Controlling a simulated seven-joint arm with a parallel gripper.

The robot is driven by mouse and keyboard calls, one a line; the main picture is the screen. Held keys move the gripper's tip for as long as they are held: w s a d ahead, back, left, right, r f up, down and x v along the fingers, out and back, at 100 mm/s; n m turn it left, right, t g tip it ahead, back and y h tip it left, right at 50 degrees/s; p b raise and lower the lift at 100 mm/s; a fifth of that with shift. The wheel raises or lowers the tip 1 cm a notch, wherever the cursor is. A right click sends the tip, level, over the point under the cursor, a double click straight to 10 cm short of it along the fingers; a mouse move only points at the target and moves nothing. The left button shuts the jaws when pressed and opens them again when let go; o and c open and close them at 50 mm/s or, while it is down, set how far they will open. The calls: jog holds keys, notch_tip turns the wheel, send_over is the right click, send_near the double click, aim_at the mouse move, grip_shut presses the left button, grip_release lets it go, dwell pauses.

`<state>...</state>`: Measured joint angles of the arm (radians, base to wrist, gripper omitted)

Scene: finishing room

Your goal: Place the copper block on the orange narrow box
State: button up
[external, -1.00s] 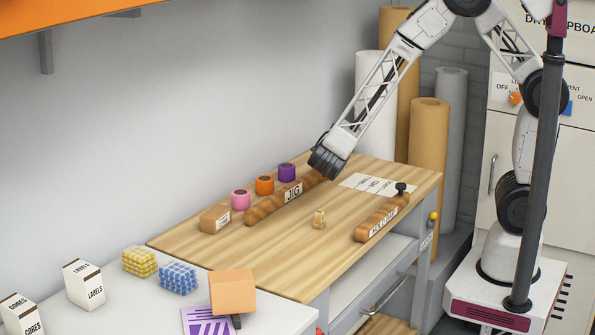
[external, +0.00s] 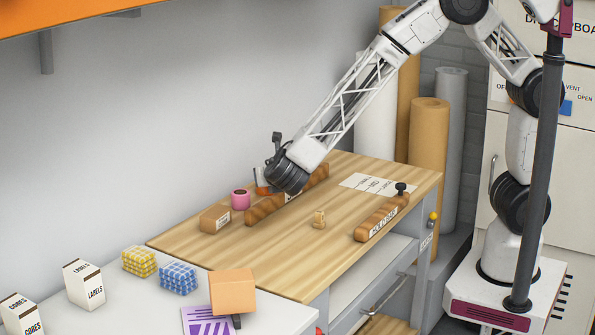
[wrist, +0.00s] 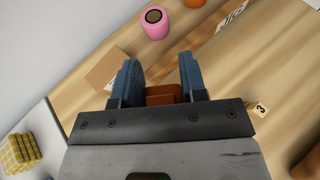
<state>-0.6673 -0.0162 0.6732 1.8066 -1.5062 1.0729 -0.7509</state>
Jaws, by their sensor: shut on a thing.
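My gripper (external: 286,178) is above the far left part of the wooden bench, over the jig bar. In the wrist view its two blue fingers (wrist: 159,75) are shut on a copper-brown block (wrist: 162,93) low between them. The block does not show in the external view. An orange-tan box (external: 233,291) stands on the white table at the front; a tan labelled block (external: 214,218) lies on the bench's left end and shows in the wrist view (wrist: 107,68). I cannot tell for sure which is the orange narrow box.
A pink spool (external: 240,199) and a mostly hidden orange spool stand behind the brown jig bar (external: 265,210). A small numbered wooden piece (external: 319,219) and a brown hold bar (external: 382,218) lie on the bench (external: 280,262). Yellow and blue checked blocks (external: 178,278) are on the white table.

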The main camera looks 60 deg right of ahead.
jog(key=s+a+r+n+t+y, duration=0.1)
jog(key=s+a+r+n+y, duration=0.15)
jog(key=a, duration=0.85)
jog(key=s+a+r+n+t+y, duration=0.1)
jog(key=s+a+n+y, duration=0.15)
jog(key=a, duration=0.95)
notch_tip(320, 180, up, 4)
jog(key=n+t+y, duration=0.1)
jog(key=n+y, duration=0.1)
jog(key=y, duration=0.1)
send_over(223, 273)
jog(key=shift+s+f, duration=0.1)
jog(key=shift+f, duration=2)
jog(key=shift+f, duration=2)
jog(key=shift+f, duration=0.15)
jog(key=o, duration=1)
jog(key=shift+o, duration=0.2)
